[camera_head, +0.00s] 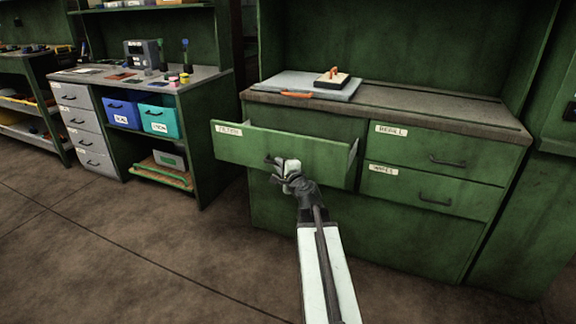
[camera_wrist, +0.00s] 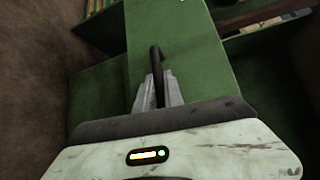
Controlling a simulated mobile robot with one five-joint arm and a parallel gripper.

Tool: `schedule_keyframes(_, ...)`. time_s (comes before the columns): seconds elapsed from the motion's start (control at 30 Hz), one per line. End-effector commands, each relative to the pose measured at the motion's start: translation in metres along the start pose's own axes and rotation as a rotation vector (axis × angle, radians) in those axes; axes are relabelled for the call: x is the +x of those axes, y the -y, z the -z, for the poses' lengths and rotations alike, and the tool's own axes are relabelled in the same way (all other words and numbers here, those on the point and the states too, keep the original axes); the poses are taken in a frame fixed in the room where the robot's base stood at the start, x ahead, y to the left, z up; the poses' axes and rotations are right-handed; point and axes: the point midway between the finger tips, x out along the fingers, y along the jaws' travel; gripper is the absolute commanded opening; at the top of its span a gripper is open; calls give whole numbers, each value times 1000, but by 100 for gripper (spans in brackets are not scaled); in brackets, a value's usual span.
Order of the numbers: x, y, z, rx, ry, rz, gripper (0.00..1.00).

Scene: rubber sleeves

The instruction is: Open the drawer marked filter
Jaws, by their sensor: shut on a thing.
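The filter drawer (camera_head: 300,156) is the upper left drawer of the green cabinet, with a white label (camera_head: 227,130) at its upper left. It stands pulled out, with its front well ahead of the cabinet face and part of its right side wall showing. My gripper (camera_head: 276,163) is at the drawer's front and shut on its dark handle. In the wrist view the handle (camera_wrist: 155,62) runs between the two grey fingers of my gripper (camera_wrist: 157,90), against the green drawer front (camera_wrist: 190,50). The inside of the drawer is mostly hidden.
The refill drawer (camera_head: 440,152) and another labelled drawer (camera_head: 425,190) below it are closed at right. A grey case (camera_head: 290,85) and a small box with an orange handle (camera_head: 332,79) lie on the countertop. A second workbench with bins (camera_head: 158,118) stands at left. Floor in front is clear.

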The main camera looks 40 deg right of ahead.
Motion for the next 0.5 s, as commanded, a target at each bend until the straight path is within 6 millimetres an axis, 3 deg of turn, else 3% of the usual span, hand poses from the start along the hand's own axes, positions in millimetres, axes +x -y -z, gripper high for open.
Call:
schedule_keyframes(0.47, 2, 0, -6, 4, 8, -3, 0)
schedule_keyframes(0.5, 2, 0, -6, 4, 8, -3, 21)
